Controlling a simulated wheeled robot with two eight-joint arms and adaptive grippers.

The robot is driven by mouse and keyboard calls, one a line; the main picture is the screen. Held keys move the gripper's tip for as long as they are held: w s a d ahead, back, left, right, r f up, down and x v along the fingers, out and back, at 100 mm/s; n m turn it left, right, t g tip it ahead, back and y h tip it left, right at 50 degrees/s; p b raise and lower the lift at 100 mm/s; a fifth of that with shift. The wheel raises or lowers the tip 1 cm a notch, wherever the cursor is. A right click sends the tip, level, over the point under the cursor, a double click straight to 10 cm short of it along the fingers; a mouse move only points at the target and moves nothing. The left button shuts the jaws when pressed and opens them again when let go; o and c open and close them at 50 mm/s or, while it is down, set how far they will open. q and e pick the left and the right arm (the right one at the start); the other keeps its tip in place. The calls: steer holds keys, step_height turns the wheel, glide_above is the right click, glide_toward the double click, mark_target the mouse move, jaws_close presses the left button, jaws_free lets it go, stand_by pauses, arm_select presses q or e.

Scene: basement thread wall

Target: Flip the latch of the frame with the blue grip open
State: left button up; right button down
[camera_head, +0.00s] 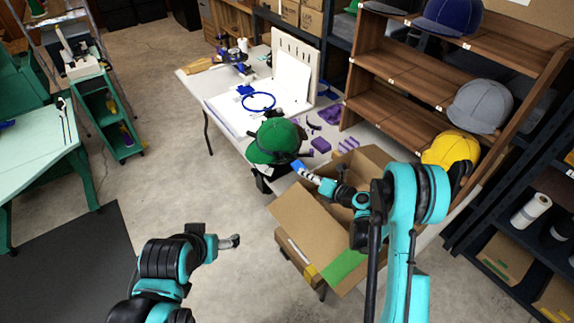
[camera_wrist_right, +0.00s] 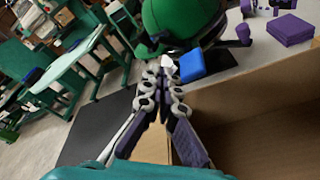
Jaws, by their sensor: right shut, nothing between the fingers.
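A green cap (camera_head: 278,137) sits on a dark cap frame at the near edge of the white table. A small blue grip (camera_head: 297,166) shows at its near side. In the right wrist view the blue grip (camera_wrist_right: 192,66) lies just right of my fingertips, below the green cap (camera_wrist_right: 180,25). My right gripper (camera_head: 308,175) is shut and empty, its tips very close to the grip; contact is unclear. In the wrist view its fingers (camera_wrist_right: 168,66) meet at the tips. The latch's position is not clear. My left gripper (camera_head: 236,241) hangs over the floor, away from the table.
An open cardboard box (camera_head: 300,232) stands under my right arm. Purple parts (camera_head: 320,145) lie on the table (camera_head: 225,130) right of the cap, and a blue hoop (camera_head: 258,101) lies behind it. A shelf with caps (camera_head: 420,85) borders the right.

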mark_target(288, 157)
steer(key=b+x, duration=0.2)
steer(key=x, duration=0.8)
steer(key=shift+w, duration=0.1)
stand_by(0.4)
